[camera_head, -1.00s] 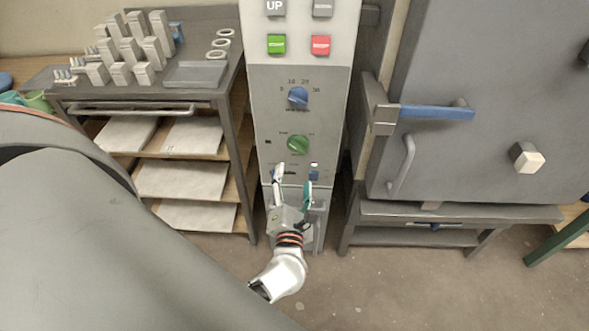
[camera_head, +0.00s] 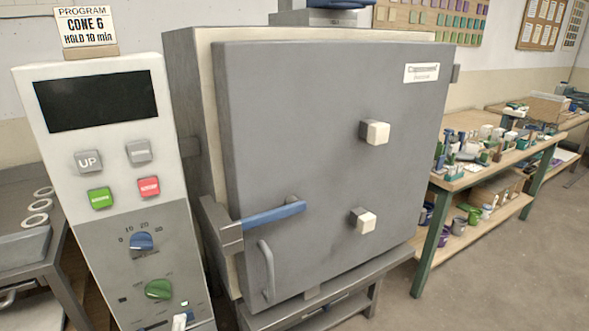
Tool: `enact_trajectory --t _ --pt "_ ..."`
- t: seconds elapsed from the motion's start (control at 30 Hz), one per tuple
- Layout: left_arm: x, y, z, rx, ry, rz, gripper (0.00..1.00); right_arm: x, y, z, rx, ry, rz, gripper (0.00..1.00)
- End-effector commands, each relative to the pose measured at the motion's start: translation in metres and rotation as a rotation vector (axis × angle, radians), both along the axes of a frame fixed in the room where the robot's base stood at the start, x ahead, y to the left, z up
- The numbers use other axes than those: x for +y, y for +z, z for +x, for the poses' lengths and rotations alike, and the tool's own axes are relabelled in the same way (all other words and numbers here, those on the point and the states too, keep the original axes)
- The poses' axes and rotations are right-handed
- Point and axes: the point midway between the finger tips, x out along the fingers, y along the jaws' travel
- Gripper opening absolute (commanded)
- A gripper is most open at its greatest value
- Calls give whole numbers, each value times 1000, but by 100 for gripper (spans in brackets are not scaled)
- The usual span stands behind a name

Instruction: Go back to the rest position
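A white fingertip, which looks like part of my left gripper (camera_head: 180,322), shows at the bottom edge of the head view. It is in front of the lower part of the control panel (camera_head: 100,235), below the green knob (camera_head: 158,289). The rest of that gripper is out of frame, so its opening and whether it touches the panel cannot be told. My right gripper is not in view.
The grey kiln door (camera_head: 320,170) with a blue-handled latch (camera_head: 275,212) appears closed, right of the panel. A metal cart (camera_head: 25,250) stands at the left. A workbench (camera_head: 470,180) with many small items stands at the right. Open floor lies at lower right.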

Motion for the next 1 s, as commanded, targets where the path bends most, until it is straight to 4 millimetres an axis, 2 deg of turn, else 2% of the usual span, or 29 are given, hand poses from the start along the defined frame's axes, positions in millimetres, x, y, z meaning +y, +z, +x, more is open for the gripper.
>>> enact_trajectory --t 0.1,0.17,0.23,0.3,0.4,0.5,0.63,1.0 --pt "-43 -20 -22 110 -192 463 64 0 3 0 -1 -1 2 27" --pt "-61 -39 -37 167 -288 705 64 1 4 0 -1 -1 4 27" --pt "-75 -67 -58 235 -398 979 64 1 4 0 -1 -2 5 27" --pt "-80 -96 -81 298 -501 1234 64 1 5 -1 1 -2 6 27" --pt "-73 -132 -110 378 -622 1533 64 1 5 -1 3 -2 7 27" --pt "-61 -155 -132 434 -709 1741 64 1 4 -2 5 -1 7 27" --pt "-51 -169 -146 472 -764 1871 64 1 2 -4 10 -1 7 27" --pt "-51 -170 -147 475 -768 1879 64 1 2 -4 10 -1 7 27"
